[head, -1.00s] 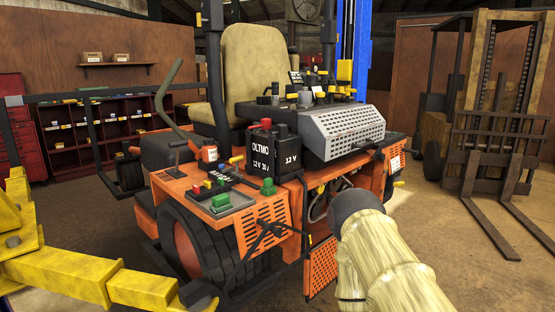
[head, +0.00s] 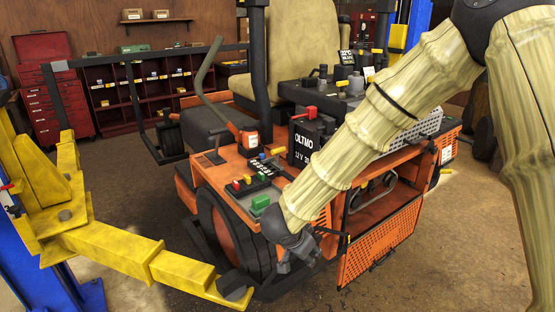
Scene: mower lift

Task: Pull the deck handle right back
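A tall curved grey-green lever (head: 208,68), which looks like the deck handle, rises beside the seat (head: 285,45) on the orange mower (head: 345,215). It leans to the right at its top, and its lower end runs down toward the orange-and-white bottle. My gripper (head: 284,264) is low at the mower's near side, in front of the orange side panel and right of the wheel, well below and apart from the lever. It is dark and small in view, and its fingers cannot be made out clearly.
A yellow lift arm (head: 130,248) reaches in from the left to near the wheel (head: 228,235). A battery (head: 308,135) and a tray with coloured parts (head: 250,190) sit on the mower. An orange mesh panel (head: 380,242) hangs open at the right. Floor is clear in front.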

